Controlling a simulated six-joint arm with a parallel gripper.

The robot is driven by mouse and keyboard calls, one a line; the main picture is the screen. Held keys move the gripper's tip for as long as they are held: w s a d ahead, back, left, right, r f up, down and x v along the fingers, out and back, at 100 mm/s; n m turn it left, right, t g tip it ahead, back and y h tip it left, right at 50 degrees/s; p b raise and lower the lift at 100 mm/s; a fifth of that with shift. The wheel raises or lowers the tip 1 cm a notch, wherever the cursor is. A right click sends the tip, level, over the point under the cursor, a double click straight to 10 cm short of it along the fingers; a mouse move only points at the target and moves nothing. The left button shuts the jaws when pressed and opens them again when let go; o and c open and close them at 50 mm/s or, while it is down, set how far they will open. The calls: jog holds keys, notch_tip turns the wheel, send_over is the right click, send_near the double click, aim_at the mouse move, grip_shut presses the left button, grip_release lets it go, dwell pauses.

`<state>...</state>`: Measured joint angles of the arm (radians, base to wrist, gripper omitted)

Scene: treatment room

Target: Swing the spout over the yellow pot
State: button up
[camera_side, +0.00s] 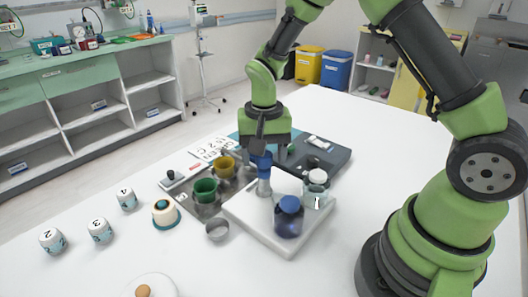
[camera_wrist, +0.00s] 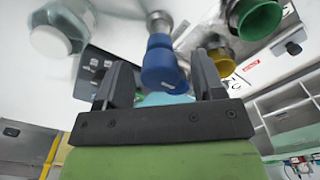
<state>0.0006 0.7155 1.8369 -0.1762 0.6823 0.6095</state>
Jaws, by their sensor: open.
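A blue-topped grey post (camera_side: 264,186), seemingly the spout's stand, rises from a white base (camera_side: 248,219). In the wrist view its blue part (camera_wrist: 160,64) shows between my fingers, with room on both sides. Which way the spout points is hard to tell. The yellow pot (camera_side: 224,167) stands on a dark mat left of the post, apart from it; it also shows in the wrist view (camera_wrist: 223,62). My gripper (camera_side: 263,147) is open, pointing down at the blue top and hiding part of it. Contact cannot be told.
A green pot (camera_side: 205,191) stands in front of the yellow one, with a grey cup (camera_side: 217,230) nearer. A dark case (camera_side: 320,153) lies behind. The table's front right is clear.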

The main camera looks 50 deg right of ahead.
notch_tip(320, 180, up, 10)
jog(key=shift+f, duration=0.1)
dwell(0.4)
jog(key=s+a+r+n+t+y, duration=0.1)
jog(key=s+r+n+t, duration=0.1)
jog(key=s+r, duration=0.3)
jog(key=s+a+r+n+t+y, duration=0.1)
jog(key=s+r+n+t, duration=0.2)
jog(key=s, duration=0.9)
notch_tip(320, 180, up, 2)
jog(key=shift+s+a+r+t, duration=0.25)
jog(key=shift+s+a+t, duration=0.1)
jog(key=shift+t, duration=0.75)
